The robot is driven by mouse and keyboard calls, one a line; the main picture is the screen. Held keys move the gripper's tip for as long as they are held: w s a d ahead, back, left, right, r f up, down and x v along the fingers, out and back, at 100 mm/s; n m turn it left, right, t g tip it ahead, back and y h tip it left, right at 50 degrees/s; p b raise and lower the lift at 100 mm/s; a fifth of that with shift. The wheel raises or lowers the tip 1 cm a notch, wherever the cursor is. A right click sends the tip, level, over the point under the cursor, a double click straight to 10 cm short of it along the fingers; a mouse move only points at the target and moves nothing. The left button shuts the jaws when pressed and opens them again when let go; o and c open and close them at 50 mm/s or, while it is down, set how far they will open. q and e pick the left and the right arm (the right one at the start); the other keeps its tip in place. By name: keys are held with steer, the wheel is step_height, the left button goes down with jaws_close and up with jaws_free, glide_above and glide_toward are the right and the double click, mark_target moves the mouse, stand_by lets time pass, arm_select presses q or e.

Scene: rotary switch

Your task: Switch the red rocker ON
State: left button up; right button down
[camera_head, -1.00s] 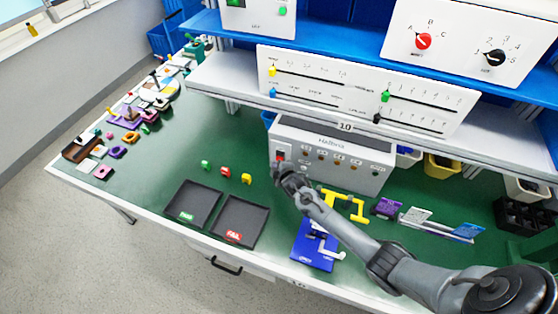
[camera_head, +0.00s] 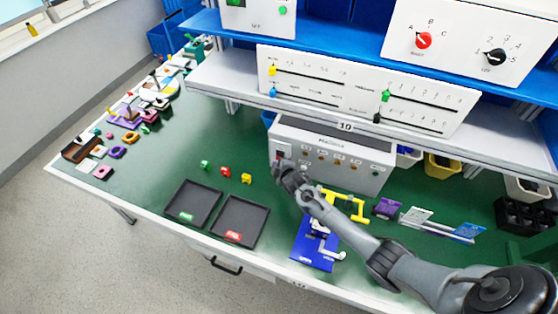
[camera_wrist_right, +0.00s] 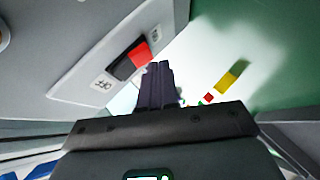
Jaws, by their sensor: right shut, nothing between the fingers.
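The red rocker (camera_wrist_right: 140,54) sits in a black frame on a pale plate on the front of the grey box (camera_head: 340,158). In the right wrist view one half of the switch is bright red and the other half is black. My right gripper (camera_wrist_right: 157,72) is shut and empty. Its fingertips are close to the red half; I cannot tell whether they touch it. In the head view my right gripper (camera_head: 283,168) is at the lower left of the box front, just below the switch. My left gripper is not in view.
Two dark trays, one with a green label (camera_head: 186,216) and one with a red label (camera_head: 233,236), lie left of my right arm. Small green, red and yellow blocks (camera_head: 225,172) lie behind them. A yellow handle (camera_head: 350,203) and a blue fixture (camera_head: 316,255) are beside the arm. A shelf overhangs the box.

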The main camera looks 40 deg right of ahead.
steer(key=shift+w+d+f, duration=0.1)
steer(key=shift+w+d, duration=0.05)
steer(key=shift+d, duration=0.15)
stand_by(0.6)
steer(key=shift+a, duration=0.1)
stand_by(0.3)
steer(key=shift+s+a+p, duration=0.35)
steer(key=shift+a+p, duration=0.2)
steer(key=shift+a, duration=0.1)
